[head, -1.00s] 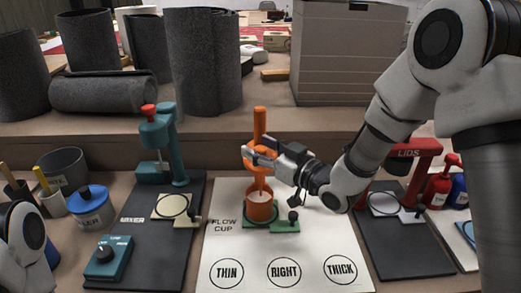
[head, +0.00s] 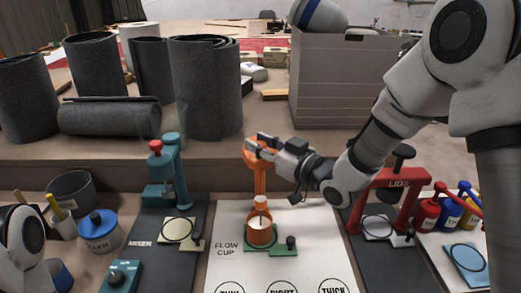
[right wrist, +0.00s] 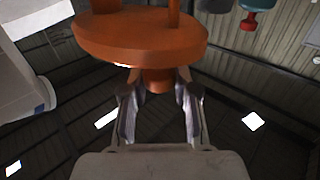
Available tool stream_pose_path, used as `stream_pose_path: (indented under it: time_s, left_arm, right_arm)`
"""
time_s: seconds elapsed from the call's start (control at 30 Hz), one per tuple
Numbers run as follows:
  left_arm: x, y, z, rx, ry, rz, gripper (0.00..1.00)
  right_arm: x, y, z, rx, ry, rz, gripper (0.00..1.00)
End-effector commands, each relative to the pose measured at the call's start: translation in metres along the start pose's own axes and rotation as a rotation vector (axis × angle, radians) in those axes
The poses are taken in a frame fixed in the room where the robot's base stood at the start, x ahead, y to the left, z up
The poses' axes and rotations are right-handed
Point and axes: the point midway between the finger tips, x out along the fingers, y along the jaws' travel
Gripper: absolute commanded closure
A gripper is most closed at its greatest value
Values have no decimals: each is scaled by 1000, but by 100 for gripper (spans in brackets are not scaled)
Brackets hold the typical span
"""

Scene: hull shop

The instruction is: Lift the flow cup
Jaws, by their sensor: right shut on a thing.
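The orange flow cup (head: 260,180) is upright above its stand. My right gripper (head: 262,146) comes in from the right and is shut on its upper orange part. In the right wrist view, the jaws (right wrist: 159,100) close around an orange neck beside a wide orange disc (right wrist: 140,35). A pale piece shows at the cup's lower end, just over an orange pot (head: 261,234) on a green base (head: 284,248). I cannot tell whether the pale piece touches the pot. My left gripper is out of view; only a part of my left arm shows at lower left.
A teal mixer stand (head: 174,172) is to the left and a red lids stand (head: 400,180) to the right, close to my right forearm. Grey rolls (head: 205,90) and a stacked box (head: 335,80) stand on the raised ledge behind. The white mat (head: 228,270) is clear in front.

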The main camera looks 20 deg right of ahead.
Motion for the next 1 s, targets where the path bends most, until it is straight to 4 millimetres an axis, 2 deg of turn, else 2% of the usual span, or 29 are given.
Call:
stream_pose_path:
  time_s: [0.03, 0.37, 0.4, 0.43, 0.47, 0.8, 0.87, 1.0]
  left_arm:
    - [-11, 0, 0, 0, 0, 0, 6]
    - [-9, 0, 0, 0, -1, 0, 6]
    - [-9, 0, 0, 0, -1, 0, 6]
    - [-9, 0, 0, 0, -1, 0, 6]
    - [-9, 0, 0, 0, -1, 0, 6]
    - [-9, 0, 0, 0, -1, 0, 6]
    - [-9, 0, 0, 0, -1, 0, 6]
    - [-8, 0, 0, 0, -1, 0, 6]
  right_arm:
    - [0, 0, -14, -1, 3, 0, 100]
    - [1, 1, -16, -3, 10, 1, 100]
    - [1, 1, -16, -3, 10, 1, 60]
    - [1, 1, -16, -2, 10, 1, 50]
    - [0, 1, -15, -2, 9, 1, 45]
    - [-3, 1, -13, 1, 2, 1, 45]
    - [-8, 1, -13, 3, 3, 2, 45]
    - [-36, 1, -13, 8, 5, 3, 45]
